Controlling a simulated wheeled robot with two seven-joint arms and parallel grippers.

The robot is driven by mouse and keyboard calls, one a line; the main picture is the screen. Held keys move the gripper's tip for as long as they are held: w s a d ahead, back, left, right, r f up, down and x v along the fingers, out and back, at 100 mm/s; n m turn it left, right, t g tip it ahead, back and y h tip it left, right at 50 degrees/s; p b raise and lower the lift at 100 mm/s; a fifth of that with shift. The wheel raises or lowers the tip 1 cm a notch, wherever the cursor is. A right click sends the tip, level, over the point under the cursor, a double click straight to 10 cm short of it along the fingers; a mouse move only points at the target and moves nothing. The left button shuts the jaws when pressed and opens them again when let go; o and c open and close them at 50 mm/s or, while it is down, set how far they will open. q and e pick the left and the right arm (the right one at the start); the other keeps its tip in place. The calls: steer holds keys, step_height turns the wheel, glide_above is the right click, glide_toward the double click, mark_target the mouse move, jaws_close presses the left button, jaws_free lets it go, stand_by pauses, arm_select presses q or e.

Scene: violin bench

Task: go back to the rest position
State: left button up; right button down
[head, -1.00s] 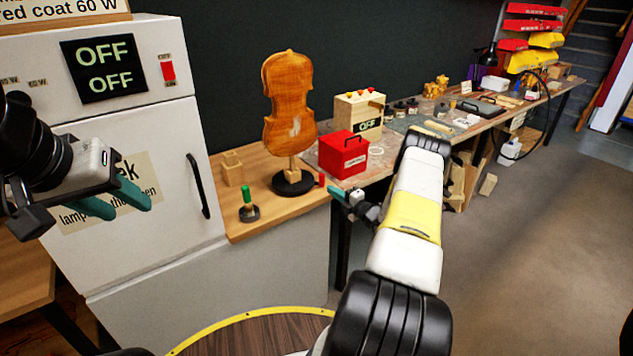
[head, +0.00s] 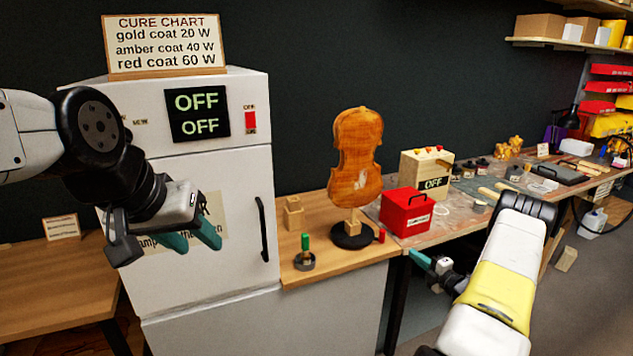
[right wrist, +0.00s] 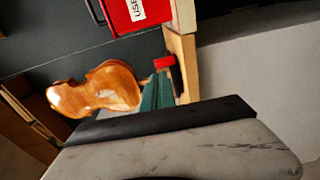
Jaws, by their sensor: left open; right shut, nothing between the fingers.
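My left gripper (head: 204,237), with teal fingers, hangs open and empty in front of the white cabinet (head: 262,120) in the head view. My right gripper (head: 421,260) is shut with nothing in it, just off the bench's front edge, below the red box. Its teal fingers (right wrist: 157,92) also show in the right wrist view, near a small red-ended piece. The violin body (head: 356,158) stands upright on a black round base (head: 352,236). It also shows in the right wrist view (right wrist: 97,90), lying sideways in that picture.
A cure chart (head: 164,45) sits on the cabinet.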

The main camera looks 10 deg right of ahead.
steer(key=w+r+m+g+h, duration=0.15)
steer(key=w+r, duration=0.25)
steer(key=r, duration=0.4)
steer(key=w+r+m+h, duration=0.3)
steer(key=r, duration=0.5)
steer(key=s+a+r+m+g+h, duration=0.2)
steer(key=s+a+r+m, duration=0.3)
steer(key=r, duration=0.4)
steer(key=s+a+r+m+g+h, duration=0.1)
steer(key=s+a+r+m, duration=0.4)
steer(key=r, duration=0.5)
steer(key=s+a+m+g+y, duration=0.1)
steer(key=s+a, duration=0.4)
steer(key=s, duration=0.5)
steer(key=s+a+m+g+y, duration=0.1)
steer(key=s+a+m+g, duration=0.1)
steer(key=s+a, duration=0.4)
steer(key=s+a+m+g+y, duration=0.1)
steer(key=s+a+m, duration=0.3)
steer(key=s, duration=1.1)
steer(key=shift+s+a+r+g, duration=0.35)
steer(key=shift+a+g, duration=0.5)
steer(key=shift+a, duration=0.4)
